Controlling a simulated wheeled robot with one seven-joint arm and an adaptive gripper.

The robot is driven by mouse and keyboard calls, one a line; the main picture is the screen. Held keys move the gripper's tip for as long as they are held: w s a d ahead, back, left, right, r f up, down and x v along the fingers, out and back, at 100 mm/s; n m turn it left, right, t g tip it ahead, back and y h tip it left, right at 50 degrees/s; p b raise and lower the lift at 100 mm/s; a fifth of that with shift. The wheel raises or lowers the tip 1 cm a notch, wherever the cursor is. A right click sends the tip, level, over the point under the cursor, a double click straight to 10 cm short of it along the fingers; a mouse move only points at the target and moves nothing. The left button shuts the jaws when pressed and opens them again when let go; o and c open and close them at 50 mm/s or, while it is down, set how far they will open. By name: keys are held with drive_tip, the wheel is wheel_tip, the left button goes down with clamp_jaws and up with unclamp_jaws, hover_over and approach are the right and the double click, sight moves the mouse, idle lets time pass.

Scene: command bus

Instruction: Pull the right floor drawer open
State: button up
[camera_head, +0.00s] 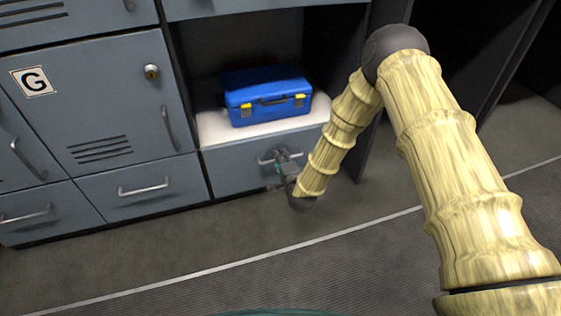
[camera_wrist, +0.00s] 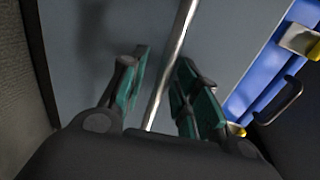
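The right floor drawer (camera_head: 229,172) is a grey-blue front at floor level, under the white shelf. It looks shut. Its metal handle (camera_head: 266,161) is partly hidden by my gripper (camera_head: 281,167). In the wrist view the handle (camera_wrist: 169,68) is a shiny bar running between the two green-padded fingers of my gripper (camera_wrist: 162,88). The fingers stand apart on either side of the bar, with gaps visible, so my gripper is open around the handle. The drawer front (camera_wrist: 100,45) fills the background there.
A blue toolbox (camera_head: 268,100) with yellow latches sits on the white shelf (camera_head: 215,128) above the drawer; its edge also shows in the wrist view (camera_wrist: 262,70). Other floor drawers (camera_head: 140,188) and a locker door marked G (camera_head: 100,105) are at left. The floor (camera_head: 150,250) in front is clear.

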drive_tip(key=shift+c, duration=0.4)
clamp_jaws()
drive_tip(key=shift+s, duration=0.1)
